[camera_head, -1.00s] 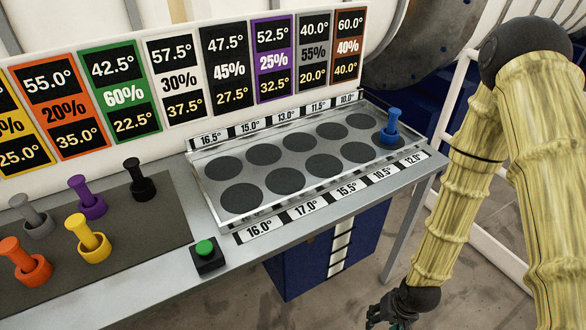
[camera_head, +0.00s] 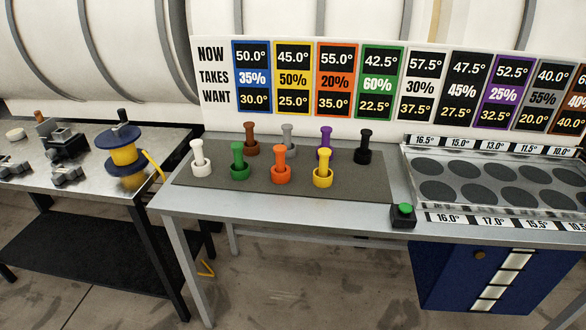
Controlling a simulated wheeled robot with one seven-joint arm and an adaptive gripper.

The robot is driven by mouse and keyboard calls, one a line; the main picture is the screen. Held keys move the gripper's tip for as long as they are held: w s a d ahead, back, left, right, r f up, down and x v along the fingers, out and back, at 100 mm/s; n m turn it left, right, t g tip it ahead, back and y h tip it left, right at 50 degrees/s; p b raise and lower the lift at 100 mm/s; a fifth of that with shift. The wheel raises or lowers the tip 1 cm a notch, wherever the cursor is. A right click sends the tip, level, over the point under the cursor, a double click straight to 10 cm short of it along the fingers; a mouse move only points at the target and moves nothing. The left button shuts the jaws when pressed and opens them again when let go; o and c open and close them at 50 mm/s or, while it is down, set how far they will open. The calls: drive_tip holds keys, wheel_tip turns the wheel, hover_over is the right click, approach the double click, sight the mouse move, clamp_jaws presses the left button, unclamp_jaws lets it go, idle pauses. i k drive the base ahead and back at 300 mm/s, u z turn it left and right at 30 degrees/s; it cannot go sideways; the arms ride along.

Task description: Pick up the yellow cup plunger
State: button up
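The yellow cup plunger (camera_head: 323,174) stands upright at the front right of a dark grey mat (camera_head: 376,190) on the table. The orange plunger (camera_head: 281,168) stands to its left, and the purple one (camera_head: 325,143) is close behind it. My gripper is not in view now.
White (camera_head: 200,162), green (camera_head: 239,163), brown (camera_head: 251,138), grey (camera_head: 288,135) and black (camera_head: 363,147) plungers share the mat. A green-button box (camera_head: 403,216) and a tray with dark round spots (camera_head: 412,190) are at right. A separate table (camera_head: 55,200) holds a yellow-blue spool (camera_head: 124,155).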

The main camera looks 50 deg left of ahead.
sight(322, 177)
drive_tip(key=u, duration=1.2)
drive_tip(key=i, duration=1.1)
drive_tip(key=z, duration=1.25)
drive_tip(key=k, duration=1.35)
drive_tip(key=u, duration=0.65)
